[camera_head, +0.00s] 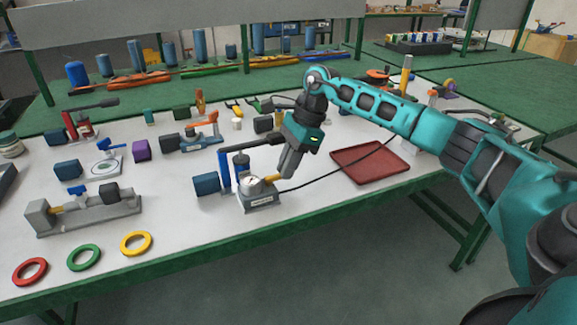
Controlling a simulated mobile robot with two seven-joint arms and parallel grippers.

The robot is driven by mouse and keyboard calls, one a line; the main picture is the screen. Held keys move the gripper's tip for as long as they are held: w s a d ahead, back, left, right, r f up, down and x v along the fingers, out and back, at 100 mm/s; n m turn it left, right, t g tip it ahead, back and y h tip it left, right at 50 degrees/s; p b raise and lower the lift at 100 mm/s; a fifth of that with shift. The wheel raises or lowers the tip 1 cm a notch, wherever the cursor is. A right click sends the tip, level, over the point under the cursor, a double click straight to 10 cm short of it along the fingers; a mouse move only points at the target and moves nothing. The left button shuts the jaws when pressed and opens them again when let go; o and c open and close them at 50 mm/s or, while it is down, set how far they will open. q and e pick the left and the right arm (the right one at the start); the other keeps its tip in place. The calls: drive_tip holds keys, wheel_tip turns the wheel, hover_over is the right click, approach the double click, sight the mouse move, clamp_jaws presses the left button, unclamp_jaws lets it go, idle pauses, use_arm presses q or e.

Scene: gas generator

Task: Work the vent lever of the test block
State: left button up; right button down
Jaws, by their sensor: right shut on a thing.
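The grey test block (260,200) stands near the front edge of the white table, with a round dial gauge (252,184) on top. My right gripper (275,180) points down at the block's right side, beside the gauge. Its jaws are shut on a small orange-yellow part there, which looks like the vent lever (271,179). The lever is mostly hidden by the fingers, so its angle cannot be told. My left gripper is not in view.
A blue hand pump (226,166) with a black handle stands just behind the block. A black hose runs right past a red tray (370,162). Coloured rings (84,257) lie at the front left.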

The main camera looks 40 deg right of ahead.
idle(0.5)
drive_tip(key=c, duration=1.2)
unclamp_jaws()
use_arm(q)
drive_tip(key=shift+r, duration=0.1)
use_arm(e)
drive_tip(key=shift+o, duration=0.2)
drive_tip(key=shift+r, duration=0.1)
use_arm(q)
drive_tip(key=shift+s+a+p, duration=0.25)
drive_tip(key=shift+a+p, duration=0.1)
drive_tip(key=shift+p, duration=0.3)
use_arm(e)
drive_tip(key=v, duration=1.2)
drive_tip(key=shift+d+r, duration=0.2)
drive_tip(key=shift+r, duration=0.15)
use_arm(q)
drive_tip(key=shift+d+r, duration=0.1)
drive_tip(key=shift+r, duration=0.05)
use_arm(e)
drive_tip(key=shift+w, duration=0.1)
